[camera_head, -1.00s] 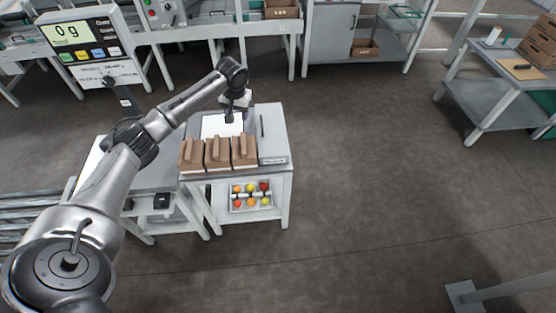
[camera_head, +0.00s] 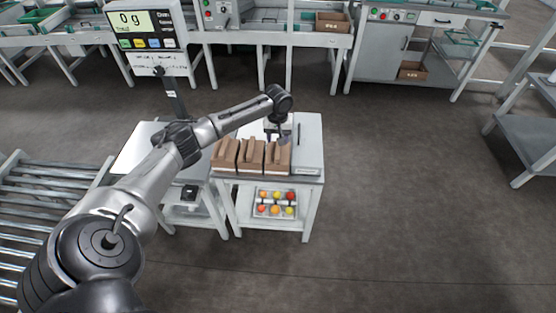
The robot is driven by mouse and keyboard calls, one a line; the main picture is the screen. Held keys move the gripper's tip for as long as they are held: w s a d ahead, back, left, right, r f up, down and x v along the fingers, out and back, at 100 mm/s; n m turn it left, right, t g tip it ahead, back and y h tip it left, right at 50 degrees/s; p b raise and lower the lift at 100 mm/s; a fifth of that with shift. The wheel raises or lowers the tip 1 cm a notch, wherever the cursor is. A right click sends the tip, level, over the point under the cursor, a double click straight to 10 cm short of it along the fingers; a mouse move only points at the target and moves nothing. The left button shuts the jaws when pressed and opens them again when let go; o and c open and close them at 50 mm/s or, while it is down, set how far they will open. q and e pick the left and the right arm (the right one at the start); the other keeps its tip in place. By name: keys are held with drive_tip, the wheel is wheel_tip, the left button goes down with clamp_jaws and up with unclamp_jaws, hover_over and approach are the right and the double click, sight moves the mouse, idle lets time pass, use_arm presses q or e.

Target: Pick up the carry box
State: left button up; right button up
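Three brown carry boxes with raised middle handles stand in a row on the near edge of a small grey table (camera_head: 310,130). They are the left box (camera_head: 225,156), the middle box (camera_head: 250,158) and the right box (camera_head: 277,160). My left arm reaches across from the left, above the boxes. My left gripper (camera_head: 279,136) points down just behind or over the right box's handle. It is small and dark, so I cannot tell whether its fingers are open or touch the box. My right gripper is not in view.
A tray of several red, orange and yellow fruits (camera_head: 276,211) sits on the table's lower shelf. A scale display reading 0 g (camera_head: 146,30) stands behind at left. A roller conveyor (camera_head: 35,205) lies at left. The floor to the right is clear up to a bench (camera_head: 525,140).

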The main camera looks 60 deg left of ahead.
sight(278, 148)
use_arm(q)
drive_tip(key=shift+d+f+b, duration=0.1)
drive_tip(key=shift+f+b, duration=1.05)
drive_tip(key=shift+f, duration=1.7)
drive_tip(key=shift+c, duration=0.2)
clamp_jaws()
